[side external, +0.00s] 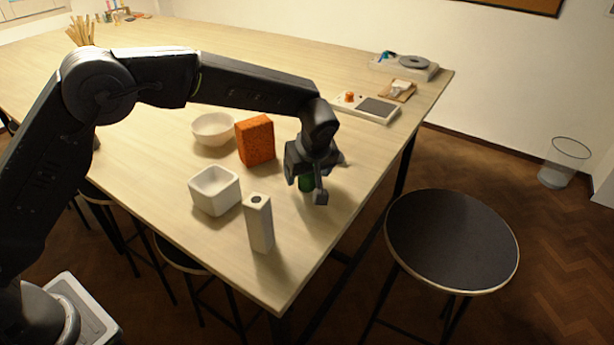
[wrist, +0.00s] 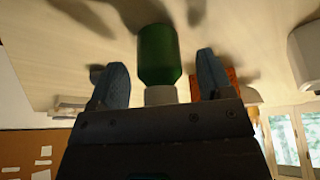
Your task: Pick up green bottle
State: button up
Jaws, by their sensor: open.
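The green bottle (wrist: 158,55) shows in the wrist view, between the two fingers of my gripper (wrist: 163,80). It has a pale neck or cap (wrist: 160,95) toward the gripper body, and a gap shows on each side of it. In the side view my gripper (side external: 308,190) is low over the right part of the table and hides most of the bottle; only a small green patch (side external: 305,183) shows. My gripper is open around the bottle.
An orange block (side external: 256,140), a white bowl (side external: 212,129), a white square dish (side external: 214,190) and a tall pale block with a dark hole (side external: 259,225) stand left of my gripper. A flat white device (side external: 365,106) lies behind. The table's right edge is close.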

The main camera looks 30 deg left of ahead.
jog(key=shift+w+a+f, duration=0.1)
jog(key=shift+a+f, duration=0.05)
jog(key=shift+f, duration=0.35)
jog(key=shift+c, duration=0.4)
jog(key=shift+r, duration=0.1)
jog(key=c, duration=0.9)
jog(key=shift+c, duration=0.2)
